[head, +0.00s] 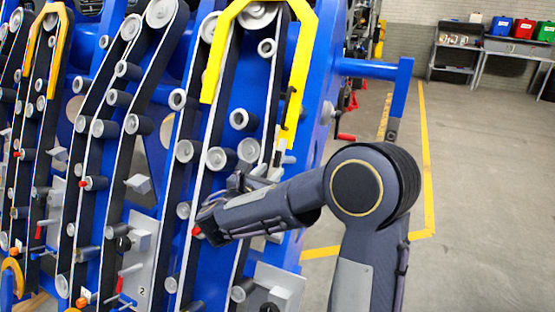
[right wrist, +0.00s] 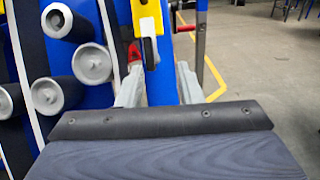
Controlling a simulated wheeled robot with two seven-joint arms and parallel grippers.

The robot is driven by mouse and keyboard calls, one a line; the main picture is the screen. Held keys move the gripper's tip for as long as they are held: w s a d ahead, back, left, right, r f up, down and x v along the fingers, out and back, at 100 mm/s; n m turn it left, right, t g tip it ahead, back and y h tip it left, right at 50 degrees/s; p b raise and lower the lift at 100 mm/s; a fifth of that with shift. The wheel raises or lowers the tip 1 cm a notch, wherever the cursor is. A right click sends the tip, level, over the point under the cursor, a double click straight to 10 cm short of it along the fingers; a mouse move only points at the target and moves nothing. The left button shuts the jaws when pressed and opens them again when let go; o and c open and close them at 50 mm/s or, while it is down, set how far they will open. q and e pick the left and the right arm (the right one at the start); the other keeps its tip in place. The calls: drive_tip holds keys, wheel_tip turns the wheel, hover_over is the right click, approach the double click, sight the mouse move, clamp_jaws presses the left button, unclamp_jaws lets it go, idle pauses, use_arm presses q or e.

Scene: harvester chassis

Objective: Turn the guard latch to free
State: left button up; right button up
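The yellow guard (head: 303,60) arches over the belt rollers on the right part of the blue chassis. A small dark fitting (head: 289,103) sits on its right leg; I take it to be the guard latch, but its setting cannot be told. In the right wrist view, the lower end of the yellow guard (right wrist: 148,17) and a dark fitting (right wrist: 150,53) show beyond my right gripper (right wrist: 158,80). Its two grey fingers are apart, with no object held between them. In the head view my right gripper (head: 273,165) is partly hidden behind my wrist. My left gripper is not in view.
Grey rollers (right wrist: 92,64) and belts stand left of the gripper. A red handle (head: 346,137) sticks out right of the guard. A blue bar (head: 370,69) juts out to the right. Open floor (head: 480,190) lies right of the chassis.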

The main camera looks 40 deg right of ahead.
sight(276, 156)
drive_tip(key=shift+n+t, duration=0.3)
drive_tip(key=w+d, duration=0.1)
drive_tip(key=w+d+p, duration=0.1)
drive_tip(key=w+d, duration=0.2)
drive_tip(key=d, duration=0.1)
drive_tip(key=shift+w+d+r+p, duration=0.1)
drive_tip(key=shift+w+r+p, duration=0.05)
drive_tip(key=shift+r+p, duration=0.25)
drive_tip(key=shift+w+d, duration=0.3)
drive_tip(key=shift+d, duration=0.35)
